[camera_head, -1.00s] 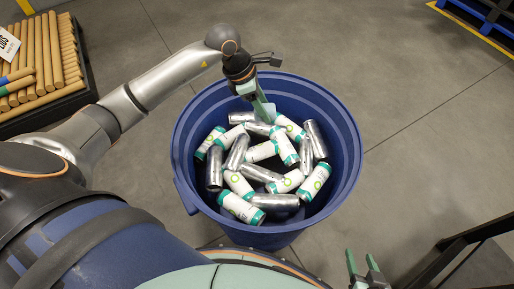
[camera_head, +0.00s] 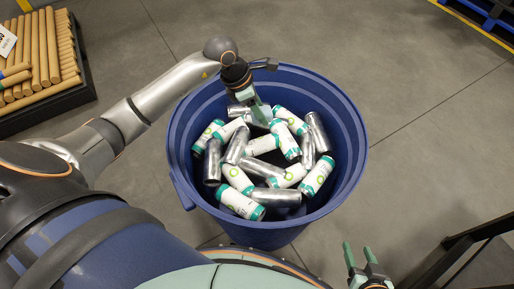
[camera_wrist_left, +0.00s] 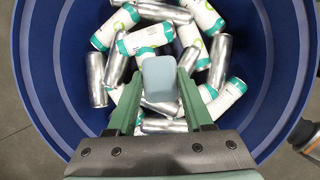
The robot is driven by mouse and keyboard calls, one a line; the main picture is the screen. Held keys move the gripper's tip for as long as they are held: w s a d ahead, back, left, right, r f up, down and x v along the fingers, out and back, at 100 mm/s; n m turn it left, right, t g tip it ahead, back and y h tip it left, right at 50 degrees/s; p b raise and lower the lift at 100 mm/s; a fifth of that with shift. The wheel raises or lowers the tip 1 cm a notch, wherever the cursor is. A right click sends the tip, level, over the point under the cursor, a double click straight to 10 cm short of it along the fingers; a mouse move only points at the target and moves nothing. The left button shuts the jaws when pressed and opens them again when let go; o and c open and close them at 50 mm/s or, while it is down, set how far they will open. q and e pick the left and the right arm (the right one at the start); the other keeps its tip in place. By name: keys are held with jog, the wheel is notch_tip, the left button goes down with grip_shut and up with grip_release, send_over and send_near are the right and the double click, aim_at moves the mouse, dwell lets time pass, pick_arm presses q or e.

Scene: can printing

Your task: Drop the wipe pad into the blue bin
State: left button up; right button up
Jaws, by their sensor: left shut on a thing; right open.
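The blue bin (camera_head: 352,165) stands on the floor in the middle of the head view, filled with several silver and white-green cans. My left gripper (camera_head: 260,115) hangs over the bin's far half, pointing down above the cans. In the left wrist view, my left gripper (camera_wrist_left: 160,95) is shut on a pale blue-grey block, the wipe pad (camera_wrist_left: 160,78), with cans behind it. In the head view the pad is hard to make out between the fingers. My right gripper (camera_head: 360,258) is open and empty at the lower right, outside the bin.
A dark tray of wooden rods (camera_head: 42,60) lies at the upper left. A dark metal frame (camera_head: 470,245) is at the lower right. A blue pallet (camera_head: 490,12) is in the upper right corner. The floor right of the bin is clear.

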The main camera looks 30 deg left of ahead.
pick_arm(q)
jog(key=o, duration=1.3)
jog(key=shift+c, duration=0.2)
jog(key=p+v, duration=0.1)
jog(key=v, duration=1.1)
jog(key=shift+r, duration=0.25)
jog(key=shift+s, duration=0.15)
